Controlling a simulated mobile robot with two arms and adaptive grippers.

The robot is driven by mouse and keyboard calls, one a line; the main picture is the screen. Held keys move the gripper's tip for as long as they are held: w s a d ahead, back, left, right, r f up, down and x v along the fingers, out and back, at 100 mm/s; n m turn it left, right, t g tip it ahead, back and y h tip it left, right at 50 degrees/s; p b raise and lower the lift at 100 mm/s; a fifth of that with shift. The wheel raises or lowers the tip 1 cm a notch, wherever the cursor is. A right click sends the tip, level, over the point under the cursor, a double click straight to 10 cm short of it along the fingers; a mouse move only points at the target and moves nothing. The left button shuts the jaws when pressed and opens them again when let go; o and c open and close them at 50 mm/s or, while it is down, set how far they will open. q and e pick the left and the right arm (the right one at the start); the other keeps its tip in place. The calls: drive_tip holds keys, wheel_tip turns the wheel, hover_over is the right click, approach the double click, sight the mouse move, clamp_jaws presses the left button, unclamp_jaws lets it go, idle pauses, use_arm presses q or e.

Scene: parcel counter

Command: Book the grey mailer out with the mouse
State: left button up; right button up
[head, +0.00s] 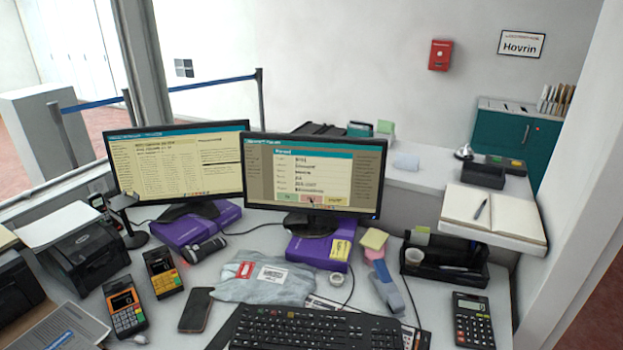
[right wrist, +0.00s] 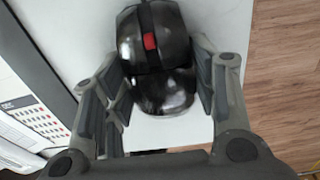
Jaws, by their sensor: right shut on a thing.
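The grey mailer (head: 262,281) lies on the counter behind the keyboard, with a white barcode label and a red label facing up. The black mouse (right wrist: 135,42) with a red wheel shows in the right wrist view. My right gripper (right wrist: 163,92) is shut on the mouse, one finger on each side. The right monitor (head: 313,175) shows a form window with green, pink and yellow buttons below it. The pointer is at the pink middle button. The left monitor (head: 178,162) shows a list. Neither gripper is in the head view.
A black keyboard (head: 312,328) lies at the front edge. A phone (head: 196,310), handheld terminals (head: 125,311), a black tray (head: 446,262) and a calculator (head: 473,320) crowd the counter. In the right wrist view, the white counter ends beside the mouse, above a wooden floor (right wrist: 285,60).

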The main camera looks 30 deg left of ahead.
drive_tip(key=o, duration=1.1)
drive_tip(key=shift+o, duration=0.2)
wheel_tip(320, 180, up, 12)
